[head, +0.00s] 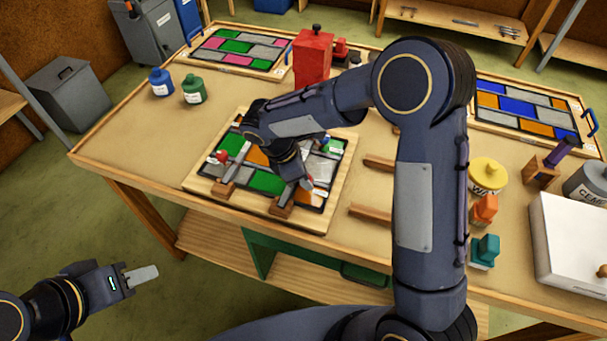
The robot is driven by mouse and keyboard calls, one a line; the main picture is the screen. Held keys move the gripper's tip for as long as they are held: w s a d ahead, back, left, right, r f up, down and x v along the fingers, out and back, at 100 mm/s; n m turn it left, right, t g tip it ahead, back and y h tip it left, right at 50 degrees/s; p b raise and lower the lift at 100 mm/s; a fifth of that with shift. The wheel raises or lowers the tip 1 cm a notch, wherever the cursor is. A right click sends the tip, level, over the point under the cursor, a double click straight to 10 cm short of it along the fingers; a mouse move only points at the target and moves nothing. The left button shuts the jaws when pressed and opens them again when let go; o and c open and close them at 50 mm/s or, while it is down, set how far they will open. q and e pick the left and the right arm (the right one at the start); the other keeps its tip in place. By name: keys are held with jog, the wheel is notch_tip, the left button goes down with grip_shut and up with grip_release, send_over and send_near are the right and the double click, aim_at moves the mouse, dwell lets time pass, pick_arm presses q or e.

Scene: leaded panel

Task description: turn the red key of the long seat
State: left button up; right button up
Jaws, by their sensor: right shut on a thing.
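The leaded panel (268,183) lies on a wooden board (338,205) in the middle of the bench, with green, orange and grey panes. Another small red piece (221,157) shows at the panel's left side. My left gripper (141,276) is away from the bench at lower left; its finger opening cannot be made out.
Blue (160,82) and green (193,89) jars stand at the bench's left. A red box-shaped container (312,56) stands behind the panel. Wooden strips (371,214) lie to its right. A yellow tin (486,176) and a white box (570,240) stand further right. The bench's left front is clear.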

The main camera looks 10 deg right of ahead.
jog(key=o, duration=1)
jog(key=shift+c, duration=0.2)
jog(key=v, duration=0.7)
jog(key=shift+a+r, duration=0.2)
jog(key=shift+r, duration=0.15)
